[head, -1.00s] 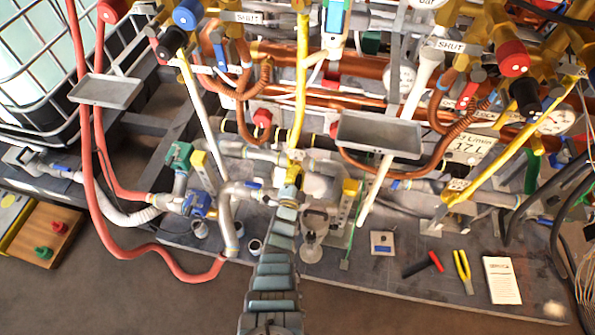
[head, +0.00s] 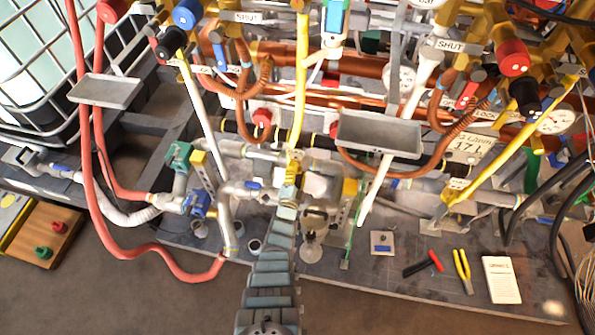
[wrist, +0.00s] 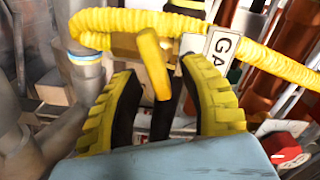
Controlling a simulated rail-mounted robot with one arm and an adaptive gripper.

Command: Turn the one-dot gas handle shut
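A yellow lever handle (wrist: 154,66) stands up between the fingers of my gripper (wrist: 162,74) in the wrist view. The fingers are spread, with a gap on each side of the handle; they do not appear to pinch it. The handle joins a brass-coloured body (wrist: 125,45) beside a yellow corrugated gas pipe (wrist: 135,20). A white tag (wrist: 222,46) reading "GA" hangs just right of it. No dot mark can be made out on the handle. In the head view my gripper (head: 288,190) is at the foot of the vertical yellow pipe (head: 300,85), small and partly hidden.
Grey pipes (head: 232,205) stand close on the left of my arm. A grey tray (head: 378,135) and a white pipe (head: 376,190) are on the right. Pliers (head: 463,270) and a booklet (head: 501,280) lie on the base board. A red knob (wrist: 285,148) is lower right in the wrist view.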

